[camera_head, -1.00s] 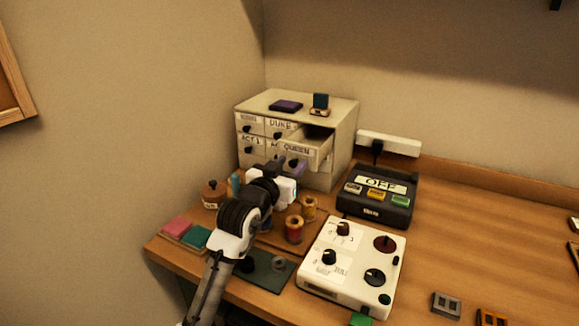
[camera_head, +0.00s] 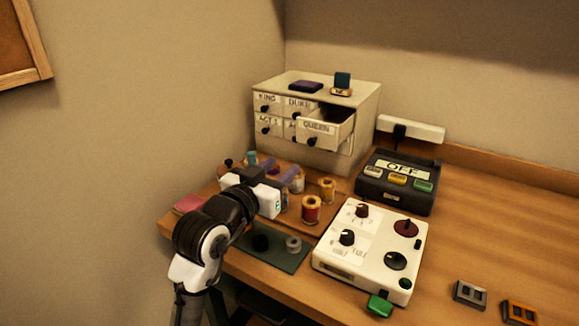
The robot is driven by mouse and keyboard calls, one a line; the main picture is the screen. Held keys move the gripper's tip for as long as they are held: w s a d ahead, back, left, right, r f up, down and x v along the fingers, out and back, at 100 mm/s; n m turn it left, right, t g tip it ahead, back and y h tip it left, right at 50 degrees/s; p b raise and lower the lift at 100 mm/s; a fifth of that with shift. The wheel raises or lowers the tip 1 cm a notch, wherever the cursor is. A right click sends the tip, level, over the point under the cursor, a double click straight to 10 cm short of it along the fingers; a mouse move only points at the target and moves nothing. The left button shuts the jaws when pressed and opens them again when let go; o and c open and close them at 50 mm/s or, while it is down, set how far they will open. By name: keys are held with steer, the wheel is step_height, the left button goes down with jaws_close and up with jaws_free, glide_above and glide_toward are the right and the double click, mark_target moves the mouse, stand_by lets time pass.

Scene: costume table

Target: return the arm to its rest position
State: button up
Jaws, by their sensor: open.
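My gripper (camera_head: 279,171) is over the left part of the table, in front of the small drawer cabinet (camera_head: 338,103). The other labelled drawers, KING, DUKE and ACT 1, look closed; one lower drawer is partly hidden. My arm comes up from the bottom of the view and hides part of the brown board and the pads at left.
Thread spools (camera_head: 311,209) stand close to the right of my gripper. A white control box (camera_head: 372,262) and a black OFF box (camera_head: 397,180) stand to the right. The table's right side is mostly clear.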

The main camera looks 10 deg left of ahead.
steer(key=shift+s+a, duration=0.1)
steer(key=shift+s, duration=0.3)
